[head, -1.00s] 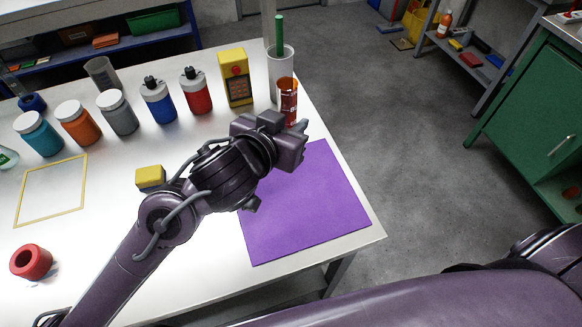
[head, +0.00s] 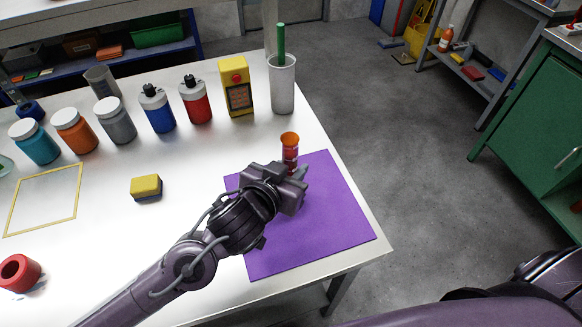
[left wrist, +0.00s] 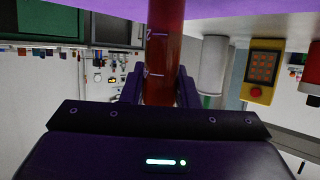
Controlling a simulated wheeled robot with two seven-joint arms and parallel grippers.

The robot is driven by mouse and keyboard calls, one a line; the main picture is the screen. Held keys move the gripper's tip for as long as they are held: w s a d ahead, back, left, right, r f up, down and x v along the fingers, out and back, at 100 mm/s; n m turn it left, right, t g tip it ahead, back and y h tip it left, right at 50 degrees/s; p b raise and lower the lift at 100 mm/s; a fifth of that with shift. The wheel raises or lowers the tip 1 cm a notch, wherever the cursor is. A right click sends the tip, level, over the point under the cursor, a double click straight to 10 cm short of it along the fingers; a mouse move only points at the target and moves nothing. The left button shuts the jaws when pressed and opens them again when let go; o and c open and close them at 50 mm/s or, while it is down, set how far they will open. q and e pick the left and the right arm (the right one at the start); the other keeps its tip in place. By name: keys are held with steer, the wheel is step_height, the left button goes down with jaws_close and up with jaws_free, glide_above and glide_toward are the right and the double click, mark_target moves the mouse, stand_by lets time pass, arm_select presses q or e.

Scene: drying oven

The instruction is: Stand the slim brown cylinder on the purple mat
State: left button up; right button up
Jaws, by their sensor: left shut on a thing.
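The slim brown cylinder (head: 290,153), with an orange flared rim and pale marks, is upright in my left gripper (head: 300,178). The left wrist view shows both fingers closed around the reddish-brown tube (left wrist: 164,60). The purple mat (head: 325,220) lies flat at the table's right front corner, and the cylinder is over its back part. The gripper hides the cylinder's lower end in the head view, so I cannot tell whether it touches the mat. The mat (left wrist: 240,22) also fills the top edge of the left wrist view. My right gripper is out of sight.
A white cup with a green stick (head: 282,85) and a yellow device (head: 237,88) stand behind the mat. Several bottles and jars line the back left. A yellow block (head: 146,187) and a red ring (head: 18,272) lie to the left. Most of the mat is clear.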

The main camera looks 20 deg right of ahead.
arm_select(q)
steer(key=shift+f, duration=0.1)
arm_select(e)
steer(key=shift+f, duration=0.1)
arm_select(q)
steer(key=o, duration=1)
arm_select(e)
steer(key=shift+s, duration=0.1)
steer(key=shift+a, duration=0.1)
arm_select(q)
steer(key=shift+r, duration=0.25)
steer(key=v, duration=1.2)
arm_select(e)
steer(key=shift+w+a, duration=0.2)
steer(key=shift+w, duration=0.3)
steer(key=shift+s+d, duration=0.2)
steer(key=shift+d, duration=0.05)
